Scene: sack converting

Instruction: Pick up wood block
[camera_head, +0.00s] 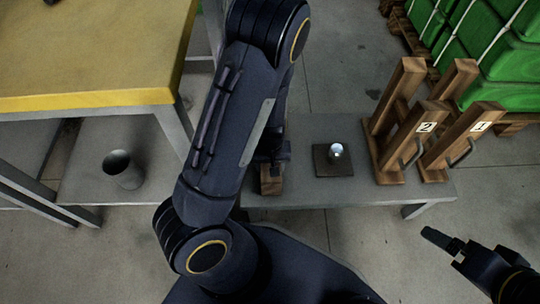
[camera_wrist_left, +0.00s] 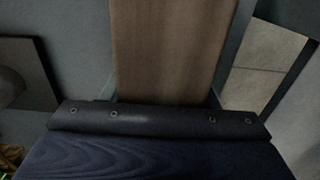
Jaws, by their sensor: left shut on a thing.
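The wood block (camera_head: 270,186) is brown and lies at the low grey bench, partly hidden behind my left arm in the head view. In the left wrist view the wood block (camera_wrist_left: 168,52) fills the middle, close to the camera, between the two fingers. My left gripper (camera_head: 271,164) points down at the block and is shut on it. I cannot tell whether the block touches the bench. My right gripper (camera_head: 442,241) is off the bench's front right, over the floor, away from the block. Its finger gap is not clear.
The low bench (camera_head: 300,187) also bears a dark square plate (camera_head: 322,165) with a shiny knob and wooden stands (camera_head: 400,140) labelled 1 and 2. A grey cup (camera_head: 122,170) stands at left, below a yellow-edged table (camera_head: 90,99). Green sacks (camera_head: 480,50) are at back right.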

